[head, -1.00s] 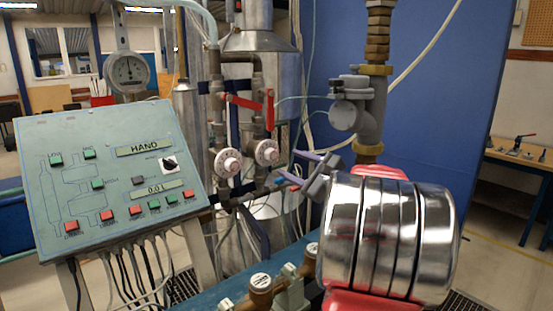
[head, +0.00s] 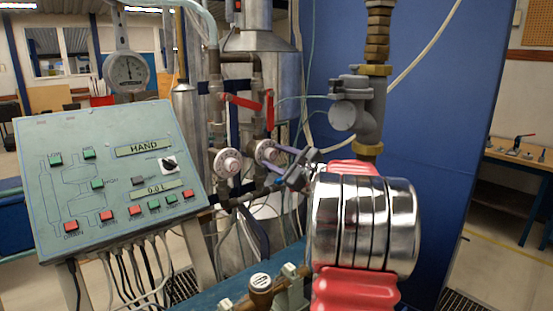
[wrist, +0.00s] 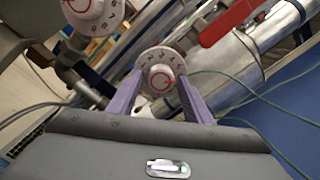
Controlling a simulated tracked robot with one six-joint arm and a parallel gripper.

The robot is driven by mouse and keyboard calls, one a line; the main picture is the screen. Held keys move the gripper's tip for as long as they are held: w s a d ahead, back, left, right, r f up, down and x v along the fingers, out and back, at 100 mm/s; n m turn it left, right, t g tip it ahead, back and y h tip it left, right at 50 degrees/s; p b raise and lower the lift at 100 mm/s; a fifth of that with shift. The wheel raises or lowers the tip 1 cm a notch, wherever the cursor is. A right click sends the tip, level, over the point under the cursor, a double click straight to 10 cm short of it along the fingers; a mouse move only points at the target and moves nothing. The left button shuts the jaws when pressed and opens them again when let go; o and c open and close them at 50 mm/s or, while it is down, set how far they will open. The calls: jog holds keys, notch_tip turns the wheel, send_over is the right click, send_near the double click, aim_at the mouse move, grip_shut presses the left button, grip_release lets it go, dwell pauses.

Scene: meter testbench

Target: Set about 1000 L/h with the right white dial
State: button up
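The right white dial (head: 266,152) has a red ring and sits on the right-hand pipe. In the head view my gripper (head: 276,158) reaches it from the right and its fingers partly cover it. In the wrist view the dial (wrist: 161,72) faces me between the tips of my two purple fingers (wrist: 160,82). The fingers stand apart, one at each side of the dial. I cannot tell whether they touch its rim. The left white dial (head: 228,162) is on the neighbouring pipe, and it also shows at the wrist view's top left (wrist: 92,8).
Red lever handles (head: 241,101) sit above the dials. The control panel (head: 110,185) at left reads HAND and 0.0 L. A round gauge (head: 126,70) stands behind it. A grey meter body (head: 345,115) is on the brass-fitted pipe at right. Thin hoses cross near my gripper.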

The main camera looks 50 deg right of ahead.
jog(key=c, duration=0.9)
jog(key=shift+o, duration=0.2)
jog(key=shift+n, duration=0.6)
jog(key=o, duration=1)
jog(key=shift+o, duration=0.2)
jog(key=shift+s, duration=0.1)
jog(key=s+a, duration=0.1)
jog(key=s, duration=1.2)
jog(key=shift+s+a, duration=0.25)
jog(key=shift+s, duration=0.05)
jog(key=shift+f, duration=0.1)
